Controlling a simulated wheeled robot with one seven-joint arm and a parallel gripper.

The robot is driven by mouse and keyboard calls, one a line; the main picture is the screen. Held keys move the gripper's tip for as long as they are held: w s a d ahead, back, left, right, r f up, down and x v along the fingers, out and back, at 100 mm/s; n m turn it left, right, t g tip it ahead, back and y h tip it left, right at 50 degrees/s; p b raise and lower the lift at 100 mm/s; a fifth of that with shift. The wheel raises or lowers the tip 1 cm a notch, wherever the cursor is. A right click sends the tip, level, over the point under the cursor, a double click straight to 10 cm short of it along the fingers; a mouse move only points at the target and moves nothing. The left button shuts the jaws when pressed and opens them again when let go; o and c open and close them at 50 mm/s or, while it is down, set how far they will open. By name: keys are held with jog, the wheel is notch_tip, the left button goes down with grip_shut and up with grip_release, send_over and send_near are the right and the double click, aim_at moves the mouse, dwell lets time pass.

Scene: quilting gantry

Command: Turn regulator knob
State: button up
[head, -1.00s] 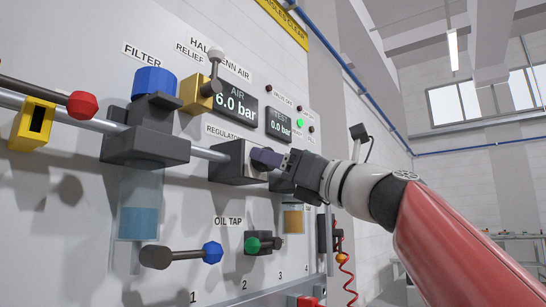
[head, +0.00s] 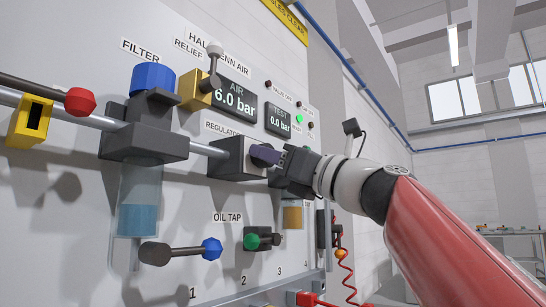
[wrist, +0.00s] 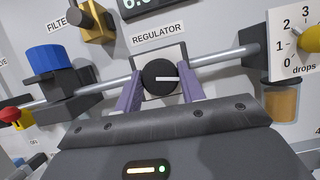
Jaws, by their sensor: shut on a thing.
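The regulator knob (wrist: 157,74) is a dark round knob under the REGULATOR label in the wrist view. Its white pointer line lies level, toward the right. My gripper (wrist: 160,83) has its two purple fingers on either side of the knob, shut on it. In the head view my gripper (head: 266,156) meets the front of the dark regulator block (head: 231,158), and its fingers largely hide the knob. The AIR display (head: 235,98) reads 6.0 bar.
The blue-topped filter (head: 153,77) and a brass relief valve (head: 196,90) with a lever stand left of the regulator. A drops dial (wrist: 292,45) sits close on the right in the wrist view.

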jog(key=shift+n, duration=0.3)
jog(key=n+g+p, duration=0.2)
jog(key=n+g, duration=0.1)
jog(key=n, duration=0.4)
jog(key=n+g+p, duration=0.2)
jog(key=n+g, duration=0.1)
jog(key=n, duration=0.5)
jog(key=n+g+p, duration=0.2)
jog(key=n+g, duration=0.1)
jog(key=n, duration=0.4)
jog(key=shift+w+d+r+n, duration=0.2)
jog(key=shift+n, duration=0.2)
jog(key=o, duration=1)
